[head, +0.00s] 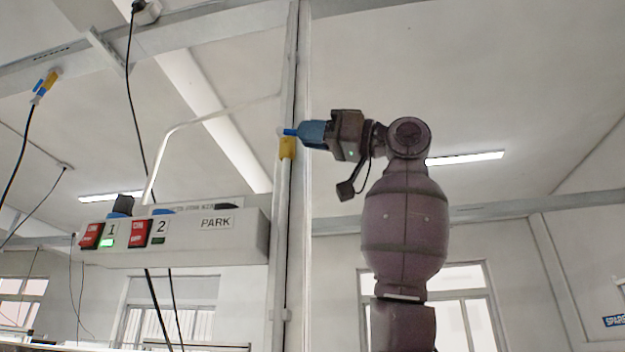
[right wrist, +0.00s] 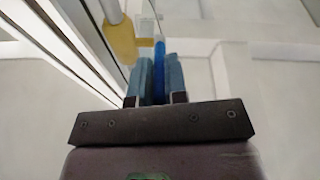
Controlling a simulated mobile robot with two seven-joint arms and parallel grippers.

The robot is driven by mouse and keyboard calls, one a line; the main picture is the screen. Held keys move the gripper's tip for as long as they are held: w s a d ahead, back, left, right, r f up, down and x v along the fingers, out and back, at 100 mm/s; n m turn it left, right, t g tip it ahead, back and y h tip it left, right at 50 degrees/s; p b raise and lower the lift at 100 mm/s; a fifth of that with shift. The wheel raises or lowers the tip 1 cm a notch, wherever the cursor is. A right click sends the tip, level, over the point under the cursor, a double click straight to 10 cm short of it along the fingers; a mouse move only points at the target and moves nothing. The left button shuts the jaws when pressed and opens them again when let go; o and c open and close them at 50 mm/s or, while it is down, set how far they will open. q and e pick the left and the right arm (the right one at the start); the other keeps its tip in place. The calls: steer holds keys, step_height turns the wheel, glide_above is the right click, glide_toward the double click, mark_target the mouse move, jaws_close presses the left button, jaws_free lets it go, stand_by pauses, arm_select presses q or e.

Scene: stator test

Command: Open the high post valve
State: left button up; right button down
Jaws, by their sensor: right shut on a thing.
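The high post valve has a yellow body (head: 287,148) on the vertical post, with a blue handle (head: 290,132) at its top. My right gripper (head: 300,132) reaches in from the right at the valve's height and is shut on the blue handle. In the right wrist view, the handle (right wrist: 159,62) stands between the two blue fingers (right wrist: 159,80). The yellow body (right wrist: 118,38) shows just left of the fingers there. The fingertips partly hide the handle. My left gripper is not in view.
The pale post (head: 281,220) runs vertically beside the gripper. A white box (head: 190,248) with red switches and a PARK label hangs to the left. A white hose (head: 160,150) rises from it towards the valve. Another yellow and blue valve (head: 46,84) hangs upper left. Right of my arm is open.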

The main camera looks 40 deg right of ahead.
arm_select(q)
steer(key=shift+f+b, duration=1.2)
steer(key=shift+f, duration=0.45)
arm_select(e)
steer(key=shift+w+a+f+t+y, duration=0.2)
steer(key=shift+f+t+y, duration=0.25)
steer(key=shift+t+y, duration=0.25)
steer(key=shift+w+a+f+t+y, duration=0.15)
steer(key=shift+f+t+y, duration=0.35)
steer(key=shift+t, duration=0.3)
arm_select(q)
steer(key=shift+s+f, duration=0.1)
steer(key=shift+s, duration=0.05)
arm_select(e)
steer(key=c, duration=1.1)
jaws_free()
steer(key=shift+d, duration=0.1)
steer(key=shift+c, duration=0.2)
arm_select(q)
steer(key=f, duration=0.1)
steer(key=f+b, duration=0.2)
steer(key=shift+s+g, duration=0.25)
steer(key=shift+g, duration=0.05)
arm_select(e)
steer(key=v, duration=1)
steer(key=shift+s+d+f, duration=0.2)
steer(key=shift+d+f, duration=0.05)
